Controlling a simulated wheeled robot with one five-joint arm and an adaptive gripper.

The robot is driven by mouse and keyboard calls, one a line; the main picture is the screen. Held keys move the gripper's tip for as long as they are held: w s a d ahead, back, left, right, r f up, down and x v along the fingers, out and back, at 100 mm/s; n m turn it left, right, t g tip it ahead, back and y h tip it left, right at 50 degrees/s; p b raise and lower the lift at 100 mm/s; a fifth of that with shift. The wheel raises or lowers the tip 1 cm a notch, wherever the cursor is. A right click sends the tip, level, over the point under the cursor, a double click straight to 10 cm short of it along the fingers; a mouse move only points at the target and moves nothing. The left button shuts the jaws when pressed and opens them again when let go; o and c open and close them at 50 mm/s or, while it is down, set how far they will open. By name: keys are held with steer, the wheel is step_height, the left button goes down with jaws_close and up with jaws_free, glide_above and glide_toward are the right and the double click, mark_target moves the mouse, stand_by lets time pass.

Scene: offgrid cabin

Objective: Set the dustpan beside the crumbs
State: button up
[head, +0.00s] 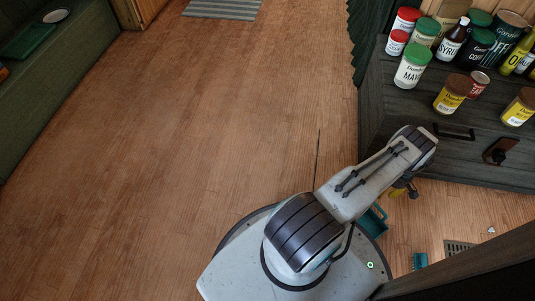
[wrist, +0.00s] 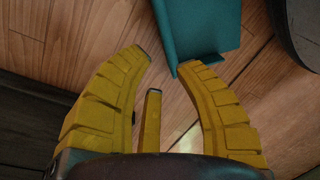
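The teal dustpan (head: 374,219) lies on the wooden floor beside my base in the head view, partly hidden behind my arm. In the wrist view the dustpan (wrist: 203,28) is at the top, with a raised rim and its near corner by my right fingertip; whether they touch I cannot tell. My gripper (wrist: 165,60) has its yellow fingers spread with bare floor between the tips. In the head view the gripper (head: 405,191) is mostly hidden under the wrist, low by the cabinet. A small pale bit (head: 491,230) lies on the floor at right; I cannot tell whether it is the crumbs.
A small teal brush-like thing (head: 420,261) lies near a dark floor vent (head: 458,247). A dark cabinet (head: 385,125) with jars and bottles on top stands close to my arm. A dark beam (head: 470,268) crosses the lower right. The floor at left is clear.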

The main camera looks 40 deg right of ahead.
steer(key=w+r+h, duration=0.1)
steer(key=w+r, duration=1.8)
steer(key=w, duration=0.1)
steer(key=w+a+r, duration=1.2)
steer(key=a+r, duration=0.2)
steer(key=r, duration=0.2)
steer(key=a+r+n+t+h, duration=0.1)
steer(key=a+r, duration=0.5)
steer(key=a, duration=0.4)
steer(key=a+r, duration=0.6)
steer(key=a, duration=0.5)
steer(key=s+a+r+t, duration=0.1)
steer(key=s+a, duration=1.1)
steer(key=a, duration=0.1)
steer(key=shift+s+a+r, duration=0.25)
